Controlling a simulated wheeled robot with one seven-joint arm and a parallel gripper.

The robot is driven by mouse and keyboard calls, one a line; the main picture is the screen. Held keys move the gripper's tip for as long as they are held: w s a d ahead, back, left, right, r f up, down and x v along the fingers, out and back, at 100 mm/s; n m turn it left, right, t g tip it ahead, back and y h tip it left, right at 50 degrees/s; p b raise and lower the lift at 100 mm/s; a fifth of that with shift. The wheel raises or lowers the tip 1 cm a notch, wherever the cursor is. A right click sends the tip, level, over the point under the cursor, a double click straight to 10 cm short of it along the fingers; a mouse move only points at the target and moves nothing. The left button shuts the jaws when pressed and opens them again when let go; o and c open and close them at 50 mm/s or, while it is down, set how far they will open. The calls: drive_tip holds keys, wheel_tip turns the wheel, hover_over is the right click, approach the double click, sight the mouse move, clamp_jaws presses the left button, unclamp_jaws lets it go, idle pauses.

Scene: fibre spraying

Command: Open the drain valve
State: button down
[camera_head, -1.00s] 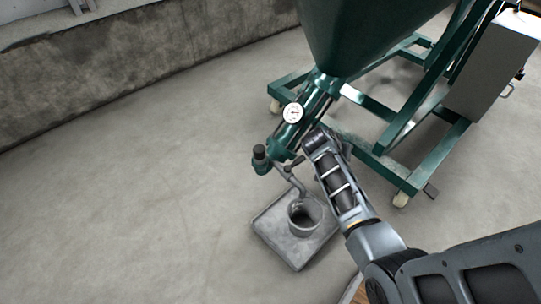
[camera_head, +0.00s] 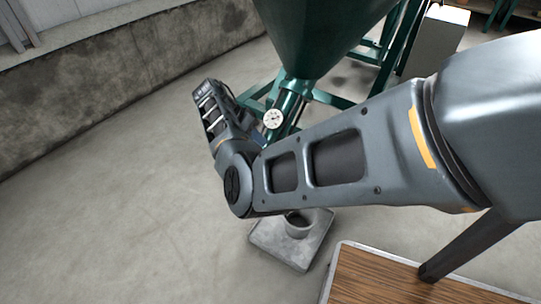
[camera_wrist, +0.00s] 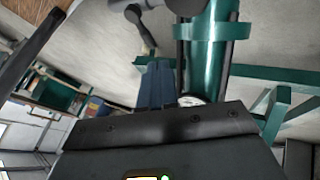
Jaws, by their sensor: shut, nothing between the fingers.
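The green machine's lower pipe (camera_head: 290,105) carries a round white dial gauge (camera_head: 272,119) below the green hopper (camera_head: 315,35). My arm hides the pipe's lower end and drain valve in the head view. In the wrist view the green pipe (camera_wrist: 208,55) runs down from the top, and grey fittings with a lever-like dark-ended part (camera_wrist: 140,28) show at the top; I cannot tell for sure that it is the valve handle. My gripper (camera_wrist: 157,82) is shut and empty, left of the pipe and below that part, apparently apart from it. The head view does not show my gripper clearly.
A grey tray (camera_head: 270,243) with a round pot (camera_head: 298,226) stands on the floor below the pipe, partly covered by my arm. A wooden-topped table (camera_head: 400,285) is at lower right. The green frame stands behind the pipe. The floor at left is clear.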

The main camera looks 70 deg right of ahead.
drive_tip(key=b+x, duration=0.3)
drive_tip(key=x, duration=0.7)
drive_tip(key=shift+b, duration=0.3)
drive_tip(key=shift+s+p, duration=0.1)
drive_tip(key=shift+p, duration=0.3)
